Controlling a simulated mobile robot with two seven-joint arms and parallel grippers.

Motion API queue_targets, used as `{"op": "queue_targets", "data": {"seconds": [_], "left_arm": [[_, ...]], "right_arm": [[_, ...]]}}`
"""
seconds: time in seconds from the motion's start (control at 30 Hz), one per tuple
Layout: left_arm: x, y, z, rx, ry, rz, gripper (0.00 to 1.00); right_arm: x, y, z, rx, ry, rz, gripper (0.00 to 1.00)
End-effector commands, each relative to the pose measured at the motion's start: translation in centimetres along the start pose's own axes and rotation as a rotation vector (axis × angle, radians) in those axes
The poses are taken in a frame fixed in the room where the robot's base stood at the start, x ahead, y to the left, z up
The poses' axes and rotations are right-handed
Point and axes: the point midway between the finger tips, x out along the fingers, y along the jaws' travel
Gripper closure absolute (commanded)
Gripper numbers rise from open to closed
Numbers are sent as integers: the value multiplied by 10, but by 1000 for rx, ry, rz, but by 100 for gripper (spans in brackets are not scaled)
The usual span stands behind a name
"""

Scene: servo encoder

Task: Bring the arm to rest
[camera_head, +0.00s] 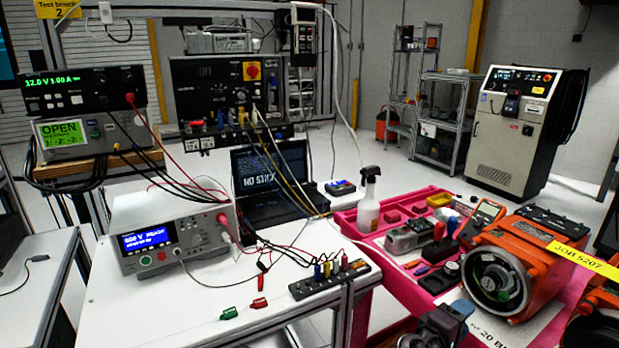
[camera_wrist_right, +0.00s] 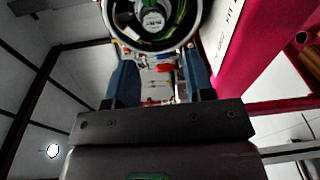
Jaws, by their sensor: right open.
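My right gripper (camera_head: 455,313) shows at the bottom edge of the head view, in front of the pink cart and the orange servo motor (camera_head: 535,250). In the right wrist view my right gripper (camera_wrist_right: 161,72) has its two blue fingers spread apart with nothing between them. The motor's round open end (camera_wrist_right: 152,22) lies beyond the fingertips, with a green and silver part inside. The gripper looks apart from the motor, but the exact gap is hard to tell. My left gripper is not in view.
The pink cart (camera_head: 408,284) carries a spray bottle (camera_head: 368,200), a multimeter (camera_head: 482,222) and small tools. The white bench (camera_head: 190,308) at left holds instruments, loose leads and a terminal strip (camera_head: 330,278). Open floor lies behind.

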Motion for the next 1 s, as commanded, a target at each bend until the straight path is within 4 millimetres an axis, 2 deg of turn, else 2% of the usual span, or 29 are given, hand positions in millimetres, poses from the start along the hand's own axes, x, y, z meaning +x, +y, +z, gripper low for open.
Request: {"op": "queue_targets", "data": {"seconds": [0.13, 0.23, 0.33, 0.47, 0.57, 0.73, 0.87, 1.0], "left_arm": [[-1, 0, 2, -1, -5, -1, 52], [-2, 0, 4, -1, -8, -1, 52], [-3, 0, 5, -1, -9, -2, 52], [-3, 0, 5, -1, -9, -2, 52], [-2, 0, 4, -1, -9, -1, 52], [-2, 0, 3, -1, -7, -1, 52], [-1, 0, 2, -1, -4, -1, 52], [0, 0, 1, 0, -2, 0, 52]], "right_arm": [[-7, -3, -32, 211, 194, -112, 52], [-16, -9, -47, 357, 325, -201, 52], [-29, -20, -53, 492, 436, -299, 52], [-49, -38, -51, 662, 557, -436, 52], [-66, -55, -41, 787, 627, -548, 52], [-100, -86, -8, 995, 691, -752, 52], [-127, -114, 33, 1113, 677, -898, 52], [-150, -147, 82, 1138, 608, -1009, 52]]}}
